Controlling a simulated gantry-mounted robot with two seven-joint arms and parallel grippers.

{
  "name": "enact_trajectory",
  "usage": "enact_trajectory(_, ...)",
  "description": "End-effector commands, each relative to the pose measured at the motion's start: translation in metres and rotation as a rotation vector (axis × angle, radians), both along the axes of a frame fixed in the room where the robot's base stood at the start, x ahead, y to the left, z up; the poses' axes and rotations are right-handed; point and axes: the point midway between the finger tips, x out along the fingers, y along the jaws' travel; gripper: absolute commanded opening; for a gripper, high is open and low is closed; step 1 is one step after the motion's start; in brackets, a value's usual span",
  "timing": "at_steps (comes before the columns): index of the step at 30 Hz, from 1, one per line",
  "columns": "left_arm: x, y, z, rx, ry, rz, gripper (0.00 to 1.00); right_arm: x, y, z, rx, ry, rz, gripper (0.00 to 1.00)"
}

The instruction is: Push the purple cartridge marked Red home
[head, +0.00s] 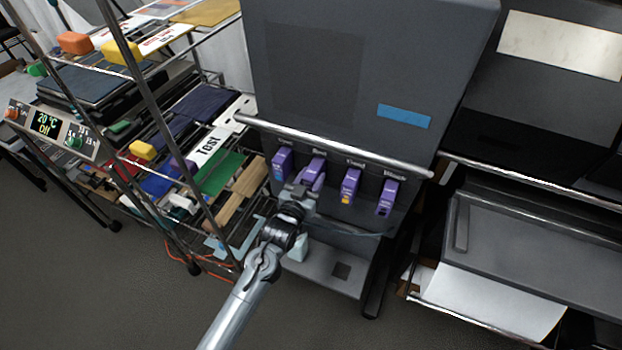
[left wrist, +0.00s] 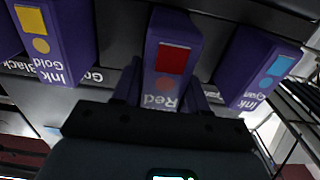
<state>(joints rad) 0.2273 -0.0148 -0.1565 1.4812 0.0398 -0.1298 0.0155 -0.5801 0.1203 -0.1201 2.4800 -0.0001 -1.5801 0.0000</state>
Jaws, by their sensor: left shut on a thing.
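The purple cartridge marked Red (head: 313,171) sits in its slot in the dark grey printer, second from the left in the row. In the left wrist view the same cartridge (left wrist: 170,62) shows a red square, a red dot and the label Red. My left gripper (head: 304,190) is at its front, with a finger on each side, shut on it; the fingers partly hide its lower part. Several purple ink cartridges stand in the row: Cyan (head: 282,163) to its left, Gold (head: 350,186) and Black (head: 388,198) to its right. My right gripper is not in view.
A metal rail (head: 335,144) runs across the printer just above the cartridges. A wire rack (head: 131,160) loaded with films and boards stands close on the left. A grey-lidded machine (head: 540,250) stands at the right. Grey floor is clear at the lower left.

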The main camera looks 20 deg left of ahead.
Motion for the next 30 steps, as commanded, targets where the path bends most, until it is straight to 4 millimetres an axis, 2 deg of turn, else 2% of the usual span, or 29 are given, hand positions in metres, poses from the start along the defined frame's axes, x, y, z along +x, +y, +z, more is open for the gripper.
enact_trajectory(28,0.026,-0.003,0.001,-0.001,-0.005,0.0,0.0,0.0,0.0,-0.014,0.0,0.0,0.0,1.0)
enact_trajectory(29,0.026,-0.003,0.002,-0.001,-0.005,0.0,0.46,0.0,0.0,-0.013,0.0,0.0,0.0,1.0)
enact_trajectory(30,0.025,-0.003,0.002,0.0,-0.004,0.0,0.52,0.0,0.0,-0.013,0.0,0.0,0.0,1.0)
